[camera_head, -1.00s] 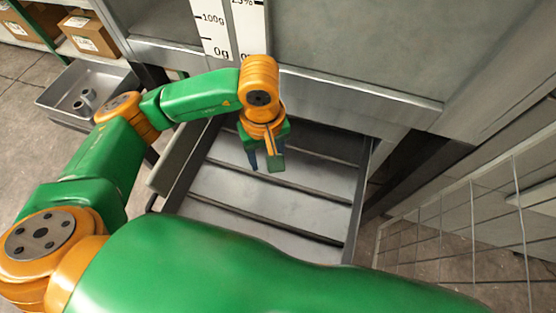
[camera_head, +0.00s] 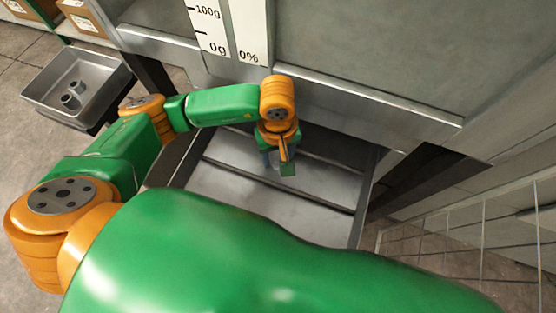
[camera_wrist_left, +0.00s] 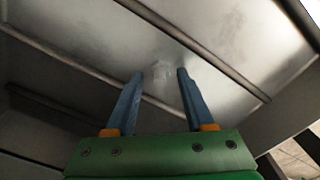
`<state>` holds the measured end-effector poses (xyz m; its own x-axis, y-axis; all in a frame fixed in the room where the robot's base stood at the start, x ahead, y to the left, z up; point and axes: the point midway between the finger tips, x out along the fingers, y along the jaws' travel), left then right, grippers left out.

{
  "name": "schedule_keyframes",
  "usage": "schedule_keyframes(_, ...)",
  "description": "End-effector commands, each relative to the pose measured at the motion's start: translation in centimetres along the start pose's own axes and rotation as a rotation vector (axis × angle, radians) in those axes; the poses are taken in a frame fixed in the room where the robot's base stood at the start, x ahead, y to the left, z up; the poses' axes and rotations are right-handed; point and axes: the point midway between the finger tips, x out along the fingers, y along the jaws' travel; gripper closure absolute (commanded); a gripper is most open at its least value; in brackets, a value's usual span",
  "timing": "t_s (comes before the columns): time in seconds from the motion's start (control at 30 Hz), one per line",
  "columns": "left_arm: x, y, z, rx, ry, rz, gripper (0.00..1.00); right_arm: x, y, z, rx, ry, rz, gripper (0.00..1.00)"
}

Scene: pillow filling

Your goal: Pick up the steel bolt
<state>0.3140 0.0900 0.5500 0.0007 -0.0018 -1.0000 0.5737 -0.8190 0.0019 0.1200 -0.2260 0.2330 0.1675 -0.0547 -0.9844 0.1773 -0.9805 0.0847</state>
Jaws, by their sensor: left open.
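My left gripper (camera_head: 277,170) is open and points down over the grey metal ribbed tray (camera_head: 230,190) below the machine's front. It also shows in the left wrist view (camera_wrist_left: 158,72), with its two blue fingers apart. In the head view the gripper largely hides that spot. My right gripper is not in view.
A grey bin (camera_head: 98,72) with a few small round metal parts stands at the left. Cardboard boxes (camera_head: 84,17) sit on a shelf behind it. The machine front (camera_head: 360,60) rises just behind the gripper. A wire mesh fence (camera_head: 500,240) stands at the right.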

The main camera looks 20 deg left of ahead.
Motion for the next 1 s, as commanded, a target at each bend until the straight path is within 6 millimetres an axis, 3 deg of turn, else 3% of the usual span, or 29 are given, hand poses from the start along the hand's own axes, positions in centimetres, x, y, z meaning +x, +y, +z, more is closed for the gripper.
schedule_keyframes(0.07, -0.1, 0.0, 0.0, 0.000, 0.000, 0.000, 0.47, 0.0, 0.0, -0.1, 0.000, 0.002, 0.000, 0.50)
schedule_keyframes(0.27, -0.1, 0.0, 0.0, 0.000, 0.000, 0.000, 1.00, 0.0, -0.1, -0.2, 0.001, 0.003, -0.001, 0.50)
schedule_keyframes(0.73, -0.9, 0.0, -0.1, -0.001, 0.002, 0.001, 1.00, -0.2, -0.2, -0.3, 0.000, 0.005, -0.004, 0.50)
schedule_keyframes(0.87, -3.5, 0.1, -0.1, 0.000, 0.005, 0.003, 1.00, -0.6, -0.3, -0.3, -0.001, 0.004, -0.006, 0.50)
schedule_keyframes(1.0, -7.2, -3.1, -0.4, -0.002, 0.007, 0.003, 1.00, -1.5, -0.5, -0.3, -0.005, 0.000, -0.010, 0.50)
